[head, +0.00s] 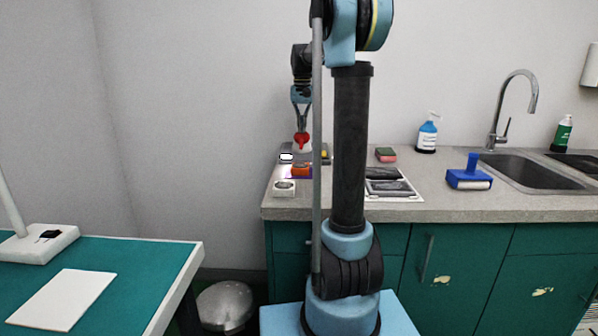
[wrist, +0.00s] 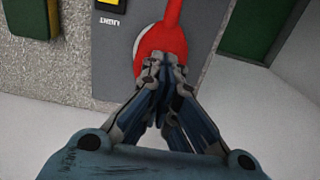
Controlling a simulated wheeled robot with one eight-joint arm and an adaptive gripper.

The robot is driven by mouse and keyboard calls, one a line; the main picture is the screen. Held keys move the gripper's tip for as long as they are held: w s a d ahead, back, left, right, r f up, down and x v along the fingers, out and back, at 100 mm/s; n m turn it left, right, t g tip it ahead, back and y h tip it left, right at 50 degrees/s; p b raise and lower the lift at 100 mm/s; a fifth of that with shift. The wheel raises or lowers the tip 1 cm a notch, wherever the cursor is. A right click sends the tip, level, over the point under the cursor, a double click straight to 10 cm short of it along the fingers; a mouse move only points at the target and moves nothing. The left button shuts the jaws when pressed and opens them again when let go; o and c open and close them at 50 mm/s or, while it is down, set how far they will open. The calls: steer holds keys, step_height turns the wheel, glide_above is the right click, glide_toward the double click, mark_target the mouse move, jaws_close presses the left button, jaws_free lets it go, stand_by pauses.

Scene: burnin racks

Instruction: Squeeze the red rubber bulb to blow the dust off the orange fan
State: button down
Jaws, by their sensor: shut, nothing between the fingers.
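The red rubber bulb (head: 301,139) shows just below my gripper (head: 301,122) in the head view, over the left end of the counter. In the wrist view the bulb (wrist: 158,40) has a round body and a narrow neck running up the picture. My gripper's fingertips (wrist: 165,62) are together in front of the bulb, with nothing between them. I cannot tell whether they touch it. An orange thing (head: 300,171), likely the orange fan, lies on the counter below the bulb. It is small and partly hidden by my arm; dust on it cannot be made out.
A white box (head: 284,188) stands near the counter's front edge. Rightward are a sponge (head: 386,154), a blue bottle (head: 427,134), a blue roller (head: 469,174) and the sink (head: 530,170). A green table (head: 130,262) stands at left.

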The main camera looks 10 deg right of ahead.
steer(key=shift+f, duration=0.2)
steer(key=shift+r, duration=1.85)
steer(key=shift+f, duration=0.15)
steer(key=shift+f, duration=1.7)
steer(key=shift+r, duration=1.85)
steer(key=shift+r, duration=2.5)
